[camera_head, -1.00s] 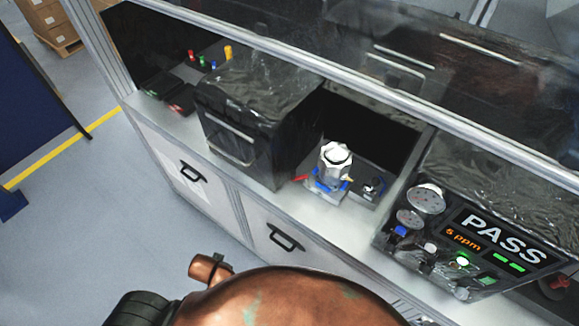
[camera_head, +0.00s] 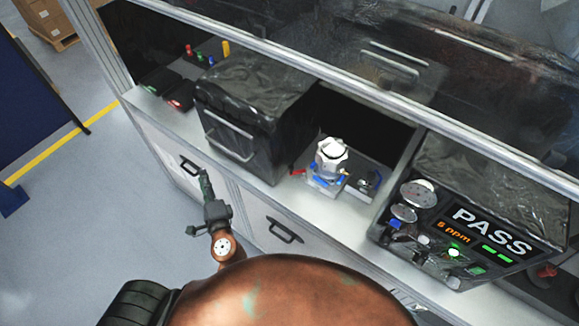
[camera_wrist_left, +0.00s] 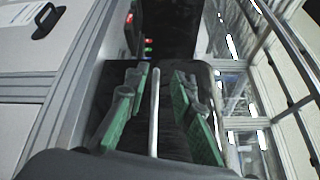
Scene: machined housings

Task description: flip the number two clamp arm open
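A white and silver machined housing (camera_head: 331,158) stands in a small clamp fixture (camera_head: 325,187) on the bench. A red lever (camera_head: 298,171) sticks out at the fixture's left and blue clamp parts (camera_head: 329,181) sit around the housing's foot. Which one is the number two clamp arm I cannot tell, as no numbers are readable. My left gripper (camera_head: 206,188) is in front of the bench, left of the fixture and well apart from it. In the left wrist view its green-padded fingers (camera_wrist_left: 160,92) are spread and empty. My right gripper is not in view.
A black box (camera_head: 278,110) with a bar handle (camera_head: 228,136) stands left of the fixture; the handle shows beyond my fingers in the left wrist view (camera_wrist_left: 154,110). A tester (camera_head: 487,232) reading PASS stands right. A clear cover (camera_head: 330,45) hangs above. Drawer handles (camera_head: 284,231) face me.

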